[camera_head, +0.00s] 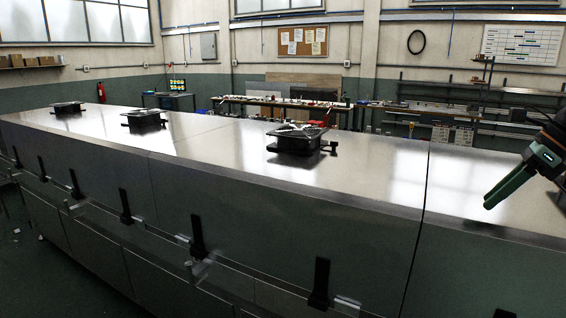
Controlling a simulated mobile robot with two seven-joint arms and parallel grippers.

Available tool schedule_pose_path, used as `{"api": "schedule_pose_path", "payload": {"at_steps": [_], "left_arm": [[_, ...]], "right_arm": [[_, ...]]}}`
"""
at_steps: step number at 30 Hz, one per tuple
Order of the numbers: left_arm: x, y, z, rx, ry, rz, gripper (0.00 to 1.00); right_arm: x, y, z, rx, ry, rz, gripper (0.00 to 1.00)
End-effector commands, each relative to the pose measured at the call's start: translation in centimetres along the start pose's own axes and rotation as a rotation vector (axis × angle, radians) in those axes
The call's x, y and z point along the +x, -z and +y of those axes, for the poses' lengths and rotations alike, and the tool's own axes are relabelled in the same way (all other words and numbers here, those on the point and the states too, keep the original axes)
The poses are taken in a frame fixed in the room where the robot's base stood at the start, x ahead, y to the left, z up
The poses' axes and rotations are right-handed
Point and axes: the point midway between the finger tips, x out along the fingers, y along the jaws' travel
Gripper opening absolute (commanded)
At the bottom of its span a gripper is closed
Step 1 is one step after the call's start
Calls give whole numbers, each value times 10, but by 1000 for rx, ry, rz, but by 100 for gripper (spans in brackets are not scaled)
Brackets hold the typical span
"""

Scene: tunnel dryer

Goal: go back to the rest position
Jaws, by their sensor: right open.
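My right gripper (490,202) shows at the right edge in the head view. It has dark grey-green fingers and points down to the left over the near right part of the dryer top (365,195). It is open, with nothing seen between its fingers. The fingers overlap from this side, so the width of the gap is hard to tell. My left gripper is not in view.
The long metal dryer fills the foreground, with black latches (197,238) along its front side. Several dark fan units stand on top, the nearest (297,140) at the middle. Benches with clutter (290,102) line the back wall.

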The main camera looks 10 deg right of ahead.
Motion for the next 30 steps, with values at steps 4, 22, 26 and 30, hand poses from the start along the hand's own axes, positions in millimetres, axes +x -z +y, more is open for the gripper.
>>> {"api": "schedule_pose_path", "payload": {"at_steps": [4, 22, 26, 30], "left_arm": [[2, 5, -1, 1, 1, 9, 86], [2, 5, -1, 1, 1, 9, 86], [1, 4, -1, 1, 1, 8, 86], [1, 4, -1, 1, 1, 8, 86]], "right_arm": [[42, 51, -20, 207, -15, -124, 41], [270, 240, 23, 1412, -152, -654, 41], [323, 265, 64, 1736, -206, -738, 41], [377, 278, 118, 2099, -276, -800, 41]]}}
